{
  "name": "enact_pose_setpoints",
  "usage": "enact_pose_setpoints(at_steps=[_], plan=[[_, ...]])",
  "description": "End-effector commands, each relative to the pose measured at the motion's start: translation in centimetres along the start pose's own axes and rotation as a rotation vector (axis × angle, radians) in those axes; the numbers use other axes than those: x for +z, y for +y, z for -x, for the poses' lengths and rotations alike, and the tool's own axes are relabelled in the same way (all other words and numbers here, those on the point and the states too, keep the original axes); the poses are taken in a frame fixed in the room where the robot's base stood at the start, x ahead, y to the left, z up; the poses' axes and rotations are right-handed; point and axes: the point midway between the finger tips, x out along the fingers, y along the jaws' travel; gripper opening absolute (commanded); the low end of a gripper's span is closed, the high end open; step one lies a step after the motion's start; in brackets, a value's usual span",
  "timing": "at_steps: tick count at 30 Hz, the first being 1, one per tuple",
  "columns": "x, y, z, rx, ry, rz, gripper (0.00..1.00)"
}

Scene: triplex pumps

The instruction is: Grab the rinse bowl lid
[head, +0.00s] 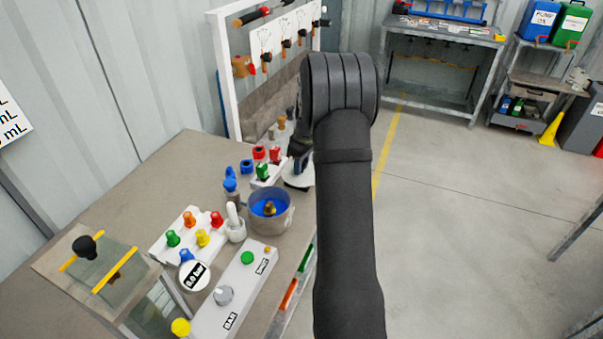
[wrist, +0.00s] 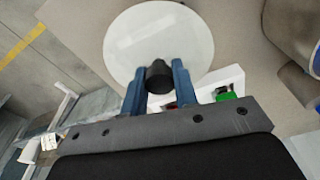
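The rinse bowl lid (wrist: 130,42) is a white round disc with a black knob (wrist: 158,77), seen from above in the wrist view. In the head view the lid (head: 299,184) shows at the bench's right edge, partly hidden by my arm. My gripper (wrist: 159,78) has its two blue fingers on either side of the knob. I see no clear gap between fingers and knob, but whether they press on it I cannot tell. In the head view my gripper (head: 301,150) is mostly hidden by the dark arm. A grey bowl (head: 270,219) with blue inside stands just left of the lid.
A white holder with a green and a red piece (head: 265,172) sits close beside the lid. A mortar with pestle (head: 235,228), a white control box (head: 228,298) and a rack of coloured knobs (head: 183,230) fill the bench front. A white-framed panel (head: 233,95) stands behind.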

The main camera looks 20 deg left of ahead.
Motion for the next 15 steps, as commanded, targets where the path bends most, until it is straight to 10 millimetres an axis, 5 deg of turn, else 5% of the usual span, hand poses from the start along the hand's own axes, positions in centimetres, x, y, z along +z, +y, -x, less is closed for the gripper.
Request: enact_pose_setpoints(at_steps=[15], plan=[[-0.2,0.1,1.3,0.003,0.002,0.000,0.02]])
